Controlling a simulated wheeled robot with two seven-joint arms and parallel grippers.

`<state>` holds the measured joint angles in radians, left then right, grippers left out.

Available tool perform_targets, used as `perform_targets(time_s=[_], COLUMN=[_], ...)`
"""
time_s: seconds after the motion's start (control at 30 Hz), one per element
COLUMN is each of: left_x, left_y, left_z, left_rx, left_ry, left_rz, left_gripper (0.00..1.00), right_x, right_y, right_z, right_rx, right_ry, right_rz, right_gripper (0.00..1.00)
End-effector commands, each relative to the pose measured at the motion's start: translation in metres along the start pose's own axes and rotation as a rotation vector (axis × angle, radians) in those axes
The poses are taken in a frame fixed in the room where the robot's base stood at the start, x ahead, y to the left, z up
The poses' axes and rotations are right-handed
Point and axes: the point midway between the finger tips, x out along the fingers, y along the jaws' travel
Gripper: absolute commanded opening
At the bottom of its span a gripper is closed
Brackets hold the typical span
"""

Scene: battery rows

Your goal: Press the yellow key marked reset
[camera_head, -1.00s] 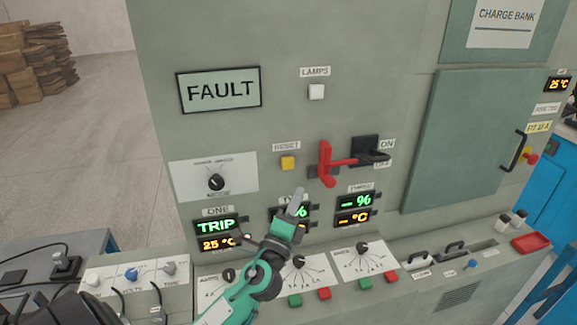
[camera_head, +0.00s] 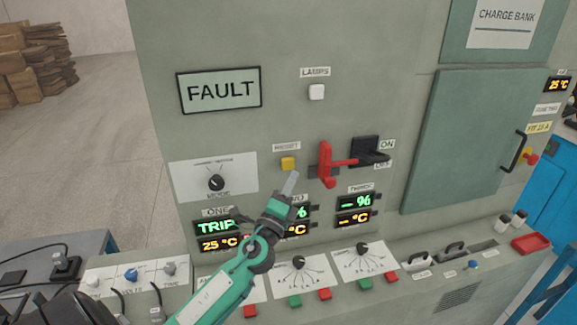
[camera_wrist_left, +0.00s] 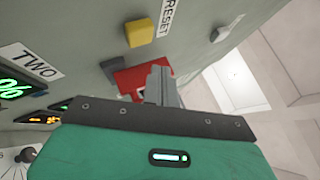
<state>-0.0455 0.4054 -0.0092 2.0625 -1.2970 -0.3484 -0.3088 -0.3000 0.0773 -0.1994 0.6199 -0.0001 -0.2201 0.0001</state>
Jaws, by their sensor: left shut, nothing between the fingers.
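The yellow reset key (camera_head: 288,163) is a small square button on the grey-green panel, under a label reading RESET. It also shows in the left wrist view (camera_wrist_left: 147,31), beside its RESET label. My left gripper (camera_head: 291,183) is shut and empty, its fingers pointing up toward the key. The fingertips are just below the key in the head view and look apart from it. In the left wrist view the shut fingers (camera_wrist_left: 160,80) sit below and right of the key. My right gripper is not in view.
A red switch lever (camera_head: 326,162) stands just right of the key, close to my fingers. A white lamps key (camera_head: 316,92) is above. A FAULT sign (camera_head: 220,90) is upper left. Displays (camera_head: 218,234) and a console with knobs and red and green buttons lie below.

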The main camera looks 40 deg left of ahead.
Motion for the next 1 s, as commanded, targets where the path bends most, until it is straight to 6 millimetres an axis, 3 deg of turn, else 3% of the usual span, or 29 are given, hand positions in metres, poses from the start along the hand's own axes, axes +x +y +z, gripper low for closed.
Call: perform_targets(time_s=[0.3,1.0], left_x=[0.017,0.018], left_y=[0.013,0.013], left_z=[0.012,0.013], left_rx=[0.001,0.000], left_ry=[0.000,0.000], left_rz=[0.001,0.001], left_gripper=[0.00,0.00], right_x=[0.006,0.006], right_y=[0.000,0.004], right_z=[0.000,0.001], right_rx=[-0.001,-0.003], right_ry=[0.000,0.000], right_rz=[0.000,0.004], right_gripper=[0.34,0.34])
